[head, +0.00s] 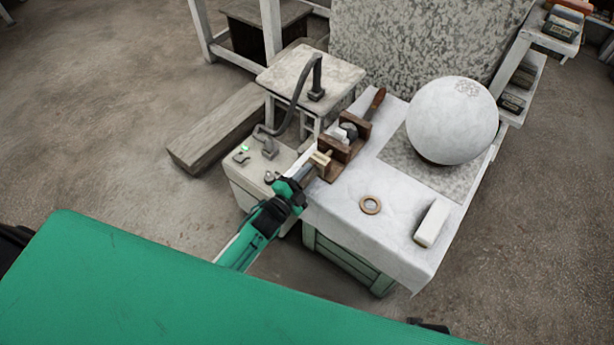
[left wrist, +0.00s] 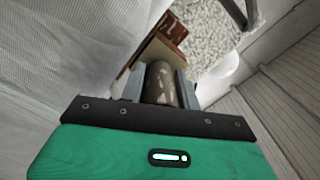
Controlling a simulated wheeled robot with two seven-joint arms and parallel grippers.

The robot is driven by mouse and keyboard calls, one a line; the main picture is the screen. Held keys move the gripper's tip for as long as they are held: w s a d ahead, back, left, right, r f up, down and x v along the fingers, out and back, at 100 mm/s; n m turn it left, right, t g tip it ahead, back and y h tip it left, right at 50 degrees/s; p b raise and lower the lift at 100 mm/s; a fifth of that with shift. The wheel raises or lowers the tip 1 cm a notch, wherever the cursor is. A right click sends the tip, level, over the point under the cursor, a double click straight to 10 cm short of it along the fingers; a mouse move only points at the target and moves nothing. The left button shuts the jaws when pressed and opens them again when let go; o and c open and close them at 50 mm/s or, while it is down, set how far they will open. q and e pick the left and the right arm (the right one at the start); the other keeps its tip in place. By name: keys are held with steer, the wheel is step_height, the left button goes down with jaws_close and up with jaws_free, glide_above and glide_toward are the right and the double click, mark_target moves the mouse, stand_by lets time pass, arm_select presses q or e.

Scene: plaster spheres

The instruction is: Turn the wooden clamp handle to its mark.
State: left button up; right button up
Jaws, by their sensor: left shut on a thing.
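The wooden clamp (head: 337,168) stands near the left edge of the white-topped table and holds a small pale piece between its brown blocks. It also shows in the left wrist view (left wrist: 170,28). My left gripper (head: 308,172) reaches the clamp's near side. In the left wrist view its two grey fingers are shut on a worn brown cylinder, the clamp handle (left wrist: 160,82), one finger on each side. The handle is mostly hidden by the gripper in the head view. I cannot make out the mark. My right gripper is not in view.
A large white sphere (head: 452,120) rests on a speckled mat at the table's right. A ring (head: 370,204) and a white block (head: 432,223) lie nearer. A grey bent pipe (head: 298,95) rises behind my left gripper, beside a small stool (head: 340,75).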

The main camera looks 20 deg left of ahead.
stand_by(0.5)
arm_select(q)
steer(key=o, duration=1)
